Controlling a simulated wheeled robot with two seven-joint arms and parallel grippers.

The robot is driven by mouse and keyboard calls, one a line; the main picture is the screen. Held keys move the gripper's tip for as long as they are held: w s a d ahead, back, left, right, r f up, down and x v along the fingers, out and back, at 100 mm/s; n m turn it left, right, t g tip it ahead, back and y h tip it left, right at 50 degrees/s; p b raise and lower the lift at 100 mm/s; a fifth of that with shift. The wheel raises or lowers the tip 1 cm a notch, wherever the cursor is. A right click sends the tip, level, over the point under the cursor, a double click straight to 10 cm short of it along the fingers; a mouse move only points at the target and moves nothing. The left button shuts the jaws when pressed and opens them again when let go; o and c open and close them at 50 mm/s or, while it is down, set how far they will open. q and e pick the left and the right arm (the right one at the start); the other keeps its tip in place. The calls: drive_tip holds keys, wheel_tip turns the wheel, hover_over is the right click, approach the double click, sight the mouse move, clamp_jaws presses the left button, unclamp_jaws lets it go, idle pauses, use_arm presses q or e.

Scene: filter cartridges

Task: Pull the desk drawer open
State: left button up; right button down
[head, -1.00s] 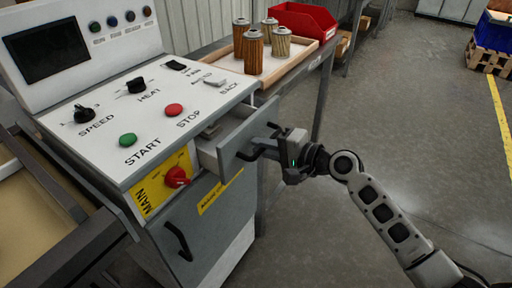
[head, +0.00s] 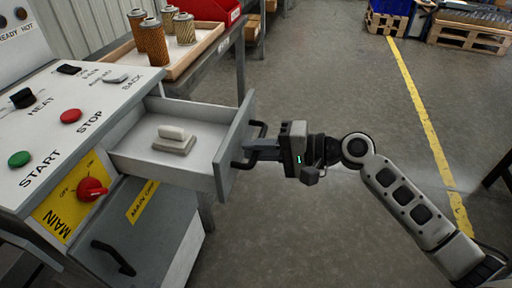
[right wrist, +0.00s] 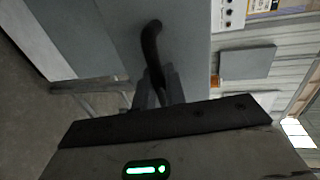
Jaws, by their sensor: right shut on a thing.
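The desk drawer (head: 165,152) stands pulled well out of the grey control desk (head: 95,115) in the head view. My right gripper (head: 262,148) is shut on this handle, with the arm reaching in from the right. In the right wrist view the fingers (right wrist: 160,88) close around the dark handle (right wrist: 150,42) against the grey drawer front. My left gripper is not in view.
A wooden tray (head: 178,70) with several filter cartridges (head: 154,44) and a red bin (head: 208,10) stand on a bench behind the desk. A lower cabinet door (head: 130,225) is shut below the drawer. The floor to the right is clear up to a yellow line (head: 420,110).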

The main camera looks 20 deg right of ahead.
drive_tip(key=c, duration=1.5)
unclamp_jaws()
drive_tip(key=shift+c, duration=0.2)
drive_tip(key=b+v, duration=0.1)
drive_tip(key=v, duration=1.5)
